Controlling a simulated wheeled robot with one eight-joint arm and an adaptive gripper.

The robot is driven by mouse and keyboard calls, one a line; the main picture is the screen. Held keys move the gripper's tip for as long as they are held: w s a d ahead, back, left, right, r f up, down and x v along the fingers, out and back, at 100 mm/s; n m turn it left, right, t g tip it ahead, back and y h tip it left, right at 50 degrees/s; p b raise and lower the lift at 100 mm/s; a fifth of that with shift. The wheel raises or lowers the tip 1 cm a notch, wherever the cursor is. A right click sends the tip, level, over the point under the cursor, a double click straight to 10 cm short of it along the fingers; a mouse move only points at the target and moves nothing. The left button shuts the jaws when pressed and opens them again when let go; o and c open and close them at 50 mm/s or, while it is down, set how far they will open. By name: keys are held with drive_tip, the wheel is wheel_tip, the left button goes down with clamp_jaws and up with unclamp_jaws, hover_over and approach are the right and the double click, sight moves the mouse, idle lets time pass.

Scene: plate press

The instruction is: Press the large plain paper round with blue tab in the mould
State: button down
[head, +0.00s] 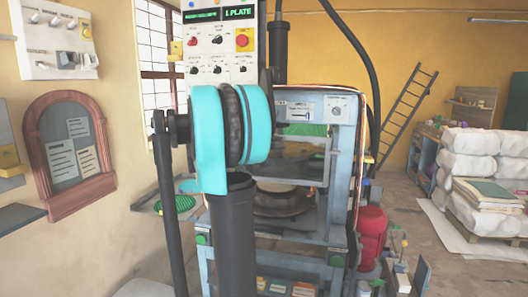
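The plate press (343,180) stands in the middle of the view, a blue-grey frame with a control panel (217,40) above it. In its lower opening sits a dark round mould (283,204). My arm's dark and cyan links stand in front of the press. My gripper cannot be made out in this view, so its state does not show.
A side shelf (148,207) left of the press holds small green items. A red canister (372,236) and small clutter stand at its right foot. Stacked white sacks (468,140) and a ladder (408,115) are farther right. Floor between them is partly open.

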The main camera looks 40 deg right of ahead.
drive_tip(key=shift+r, duration=0.25)
drive_tip(key=c, duration=1.6)
unclamp_jaws()
drive_tip(key=shift+a, duration=0.1)
drive_tip(key=a, duration=1.1)
drive_tip(key=shift+w+a, duration=0.4)
drive_tip(key=shift+w, duration=0.05)
